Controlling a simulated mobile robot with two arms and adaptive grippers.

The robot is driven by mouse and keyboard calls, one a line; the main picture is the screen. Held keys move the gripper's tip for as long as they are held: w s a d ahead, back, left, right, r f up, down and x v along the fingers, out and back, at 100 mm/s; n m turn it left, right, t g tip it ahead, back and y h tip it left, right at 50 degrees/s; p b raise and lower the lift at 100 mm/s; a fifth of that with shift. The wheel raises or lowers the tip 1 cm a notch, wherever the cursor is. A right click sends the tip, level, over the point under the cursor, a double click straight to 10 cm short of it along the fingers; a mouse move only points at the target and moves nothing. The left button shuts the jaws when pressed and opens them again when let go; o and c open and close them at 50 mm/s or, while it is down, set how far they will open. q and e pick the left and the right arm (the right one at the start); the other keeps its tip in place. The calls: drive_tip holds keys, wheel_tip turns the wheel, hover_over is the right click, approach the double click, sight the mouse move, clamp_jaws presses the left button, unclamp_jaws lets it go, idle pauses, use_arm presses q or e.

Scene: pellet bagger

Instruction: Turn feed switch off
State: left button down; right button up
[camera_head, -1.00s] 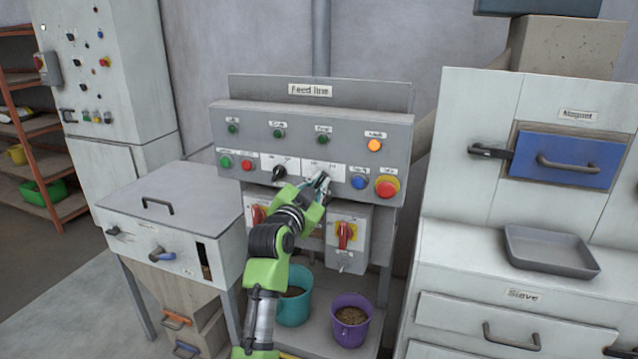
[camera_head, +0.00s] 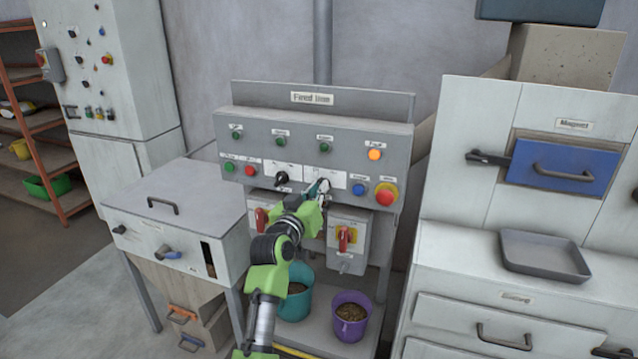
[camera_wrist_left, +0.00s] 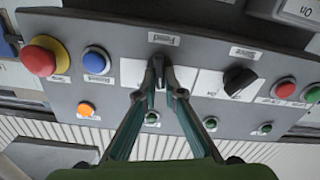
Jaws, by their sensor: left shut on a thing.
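The feed switch is a black knob on the white plate of the grey control panel (camera_head: 350,137), under the feed line sign. My left gripper (camera_head: 322,187) reaches up to it from the front. In the left wrist view, its two teal fingers (camera_wrist_left: 159,72) are closed together on the feed switch (camera_wrist_left: 158,60), below the upside-down label "Feed". The fingers cover most of the knob, so its exact angle is hard to tell. My right gripper is not in view.
Beside it sit another black knob (camera_head: 281,178), a blue button (camera_head: 359,189) and a red emergency button (camera_head: 386,194). An orange lamp (camera_head: 375,155) is bright. Red-handled switches (camera_head: 344,238) are below. A teal bucket (camera_head: 295,300) and a purple bucket (camera_head: 350,315) stand underneath.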

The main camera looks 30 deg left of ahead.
use_arm(q)
drive_tip(key=shift+a+n+p, duration=0.1)
drive_tip(key=shift+n+p, duration=0.65)
drive_tip(key=shift+n, duration=0.95)
drive_tip(key=c, duration=2.1)
unclamp_jaws()
drive_tip(key=shift+c, duration=0.2)
drive_tip(key=v, duration=1.2)
drive_tip(key=shift+f, duration=0.1)
